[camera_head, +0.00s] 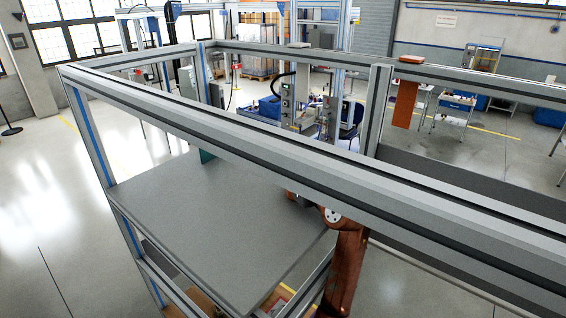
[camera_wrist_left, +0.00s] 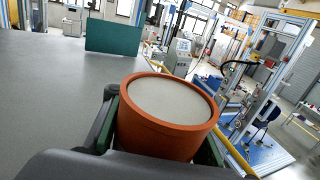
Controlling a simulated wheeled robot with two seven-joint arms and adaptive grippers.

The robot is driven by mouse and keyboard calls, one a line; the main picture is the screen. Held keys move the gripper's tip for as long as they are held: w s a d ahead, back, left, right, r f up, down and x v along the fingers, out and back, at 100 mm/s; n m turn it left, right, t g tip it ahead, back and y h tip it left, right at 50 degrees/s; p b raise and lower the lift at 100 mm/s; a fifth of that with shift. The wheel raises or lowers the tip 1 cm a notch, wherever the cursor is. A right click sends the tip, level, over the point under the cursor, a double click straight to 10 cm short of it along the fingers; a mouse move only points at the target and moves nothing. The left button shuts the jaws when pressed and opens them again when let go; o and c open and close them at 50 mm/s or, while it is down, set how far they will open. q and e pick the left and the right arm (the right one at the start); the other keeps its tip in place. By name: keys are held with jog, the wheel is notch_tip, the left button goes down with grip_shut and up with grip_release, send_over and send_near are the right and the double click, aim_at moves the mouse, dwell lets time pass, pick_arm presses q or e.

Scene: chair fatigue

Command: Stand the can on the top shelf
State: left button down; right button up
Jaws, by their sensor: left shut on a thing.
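The can (camera_wrist_left: 172,101) is a round orange-brown cylinder with a pale grey top, seen close up in the left wrist view. My left gripper (camera_wrist_left: 162,138) is shut on it, with dark fingers on either side. The can looks upright; its base is hidden. The top shelf is a flat grey board (camera_head: 215,225) in the head view, and its bare surface shows in the left wrist view (camera_wrist_left: 50,105). The can is by the shelf's right edge; I cannot tell whether it touches the board. In the head view the frame beam mostly hides the gripper and can. My right gripper is not in view.
A grey metal frame beam (camera_head: 270,150) crosses above the shelf. A small teal panel (camera_head: 207,156) stands at the shelf's far edge. A corner post (camera_head: 90,135) stands at the left. Most of the visible board is clear.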

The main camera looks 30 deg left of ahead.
pick_arm(q)
jog(key=shift+s+f, duration=0.15)
jog(key=shift+f, duration=0.25)
jog(key=c, duration=1.5)
grip_release()
